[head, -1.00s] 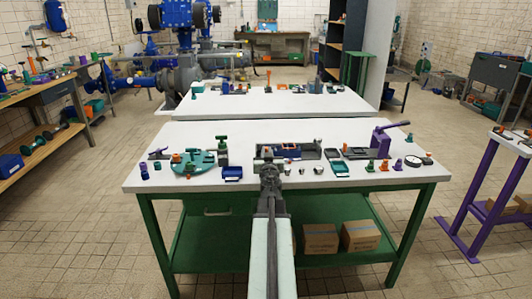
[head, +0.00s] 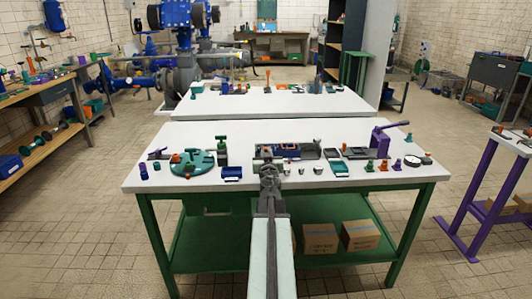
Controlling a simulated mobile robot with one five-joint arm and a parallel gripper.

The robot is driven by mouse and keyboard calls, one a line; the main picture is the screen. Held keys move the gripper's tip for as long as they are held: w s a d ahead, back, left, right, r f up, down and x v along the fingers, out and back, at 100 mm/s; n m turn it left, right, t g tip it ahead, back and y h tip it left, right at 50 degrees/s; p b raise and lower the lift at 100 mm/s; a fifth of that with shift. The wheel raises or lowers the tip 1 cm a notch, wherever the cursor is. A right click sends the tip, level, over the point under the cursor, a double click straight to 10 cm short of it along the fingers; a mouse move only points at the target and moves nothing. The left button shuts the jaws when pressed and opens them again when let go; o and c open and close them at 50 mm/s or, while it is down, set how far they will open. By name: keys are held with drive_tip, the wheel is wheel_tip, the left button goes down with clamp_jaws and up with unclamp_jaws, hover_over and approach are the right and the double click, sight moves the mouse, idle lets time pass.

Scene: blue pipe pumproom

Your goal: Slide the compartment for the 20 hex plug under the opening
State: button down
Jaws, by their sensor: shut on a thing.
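A long dark tray (head: 304,153) lies on the near white table, with small blue and orange parts in its middle. Its compartments are too small to read, and I cannot tell which one is for the 20 hex plug or where the opening is. My gripper (head: 266,154) is at the left end of the tray, seen from behind. It is shut on a small part there, mostly hidden by the jaws and my arm. Several small grey plugs (head: 318,169) stand in front of the tray.

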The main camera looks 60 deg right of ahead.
drive_tip(key=w+a, duration=0.2)
drive_tip(key=shift+w, duration=0.3)
drive_tip(key=shift+s+d, duration=0.1)
drive_tip(key=shift+d, duration=0.05)
drive_tip(key=c, duration=1.4)
unclamp_jaws()
drive_tip(key=shift+c, duration=0.2)
